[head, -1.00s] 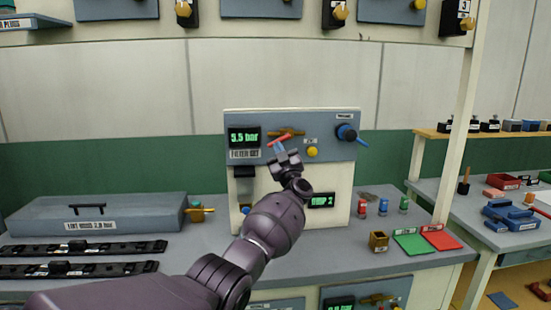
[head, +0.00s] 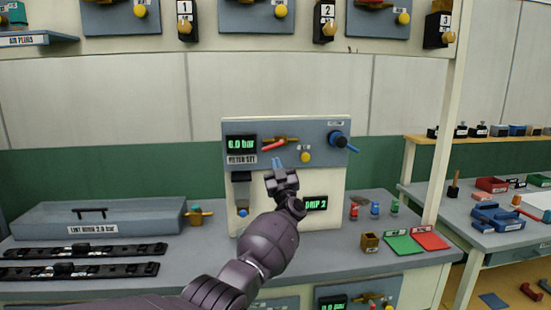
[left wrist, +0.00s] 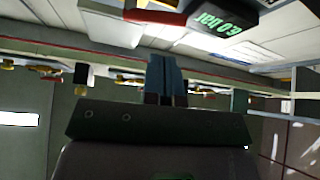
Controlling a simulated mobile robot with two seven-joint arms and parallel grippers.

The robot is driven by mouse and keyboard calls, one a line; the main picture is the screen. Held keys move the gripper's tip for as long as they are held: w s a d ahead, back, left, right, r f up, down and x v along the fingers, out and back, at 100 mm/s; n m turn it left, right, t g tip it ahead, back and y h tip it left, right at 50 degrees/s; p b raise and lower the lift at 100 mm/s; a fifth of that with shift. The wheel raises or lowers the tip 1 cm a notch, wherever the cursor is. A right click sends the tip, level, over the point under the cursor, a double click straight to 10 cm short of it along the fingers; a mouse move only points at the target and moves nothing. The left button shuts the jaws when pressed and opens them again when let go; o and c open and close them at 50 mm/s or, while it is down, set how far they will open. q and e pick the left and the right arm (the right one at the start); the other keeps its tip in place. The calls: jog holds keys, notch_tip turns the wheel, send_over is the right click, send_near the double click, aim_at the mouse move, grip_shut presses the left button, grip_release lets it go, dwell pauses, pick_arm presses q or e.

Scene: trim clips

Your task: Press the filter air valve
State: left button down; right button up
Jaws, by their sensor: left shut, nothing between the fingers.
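The upright unit has a grey-blue panel (head: 318,133) with a green display (head: 241,144) reading 6.0 bar and a blurred plate below it. Beside the display is a brass valve (head: 284,139) with a red lever (head: 273,147). A yellow knob (head: 305,157) and a blue-handled valve (head: 338,139) sit farther right; I cannot read their labels. My left gripper (head: 277,163) is shut and empty, its blue fingertips just below the red lever, seemingly apart from it. The fingers (left wrist: 165,76) and the display (left wrist: 222,28) also show in the left wrist view. My right gripper is out of view.
A grey lidded box (head: 110,217) and black strips (head: 75,273) lie on the left bench. Small coloured cylinders, a brass cup (head: 370,242) and green (head: 403,244) and red (head: 429,239) mats are right of the unit. A shelf with more valves is above.

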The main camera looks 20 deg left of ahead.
pick_arm(q)
jog(key=v, duration=0.8)
jog(key=shift+f, duration=0.2)
